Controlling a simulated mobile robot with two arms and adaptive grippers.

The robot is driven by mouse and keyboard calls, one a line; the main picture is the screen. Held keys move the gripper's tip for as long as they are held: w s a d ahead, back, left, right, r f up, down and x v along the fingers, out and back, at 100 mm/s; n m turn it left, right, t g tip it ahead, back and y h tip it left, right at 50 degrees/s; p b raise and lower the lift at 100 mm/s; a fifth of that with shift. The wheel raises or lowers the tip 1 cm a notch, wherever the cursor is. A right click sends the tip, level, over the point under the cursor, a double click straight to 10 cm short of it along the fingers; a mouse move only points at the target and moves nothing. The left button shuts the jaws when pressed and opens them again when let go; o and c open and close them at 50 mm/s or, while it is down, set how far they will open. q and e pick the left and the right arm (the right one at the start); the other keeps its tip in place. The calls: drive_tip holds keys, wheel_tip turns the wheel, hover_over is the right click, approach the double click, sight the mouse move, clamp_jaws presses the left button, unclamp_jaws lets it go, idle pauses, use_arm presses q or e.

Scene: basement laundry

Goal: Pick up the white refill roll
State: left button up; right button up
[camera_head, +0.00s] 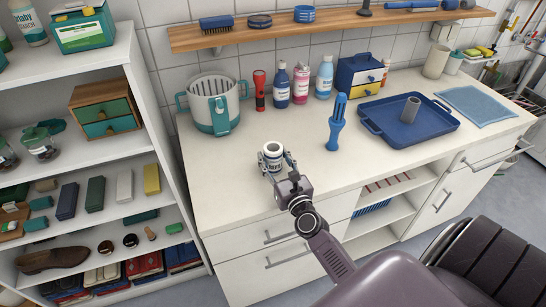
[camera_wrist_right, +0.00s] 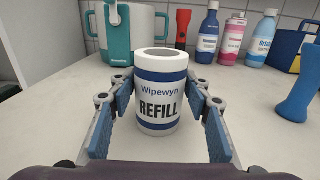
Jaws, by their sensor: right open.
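The white refill roll (camera_head: 272,156) stands upright on the white counter, left of its middle. In the right wrist view the roll (camera_wrist_right: 159,92) shows blue bands and the words "Wipewyn REFILL". My right gripper (camera_head: 277,162) is open around it. In the wrist view its blue-padded fingers (camera_wrist_right: 160,115) stand on either side of the roll, with a visible gap on each side. My left gripper does not show.
A white and teal bucket (camera_head: 211,103), a red flashlight (camera_head: 259,90) and several bottles (camera_head: 301,83) stand behind the roll. A shelf unit (camera_head: 150,100) is on the left.

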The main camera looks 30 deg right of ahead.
drive_tip(key=shift+w+d, duration=0.15)
drive_tip(key=shift+w, duration=0.5)
drive_tip(key=x, duration=0.4)
drive_tip(key=shift+w+d+f+p, duration=0.1)
drive_tip(key=shift+w+p, duration=0.15)
drive_tip(key=shift+p, duration=0.05)
drive_tip(key=shift+c, duration=1.6)
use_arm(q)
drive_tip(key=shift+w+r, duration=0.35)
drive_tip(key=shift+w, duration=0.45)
use_arm(e)
drive_tip(key=c, duration=0.8)
drive_tip(key=shift+c, duration=0.2)
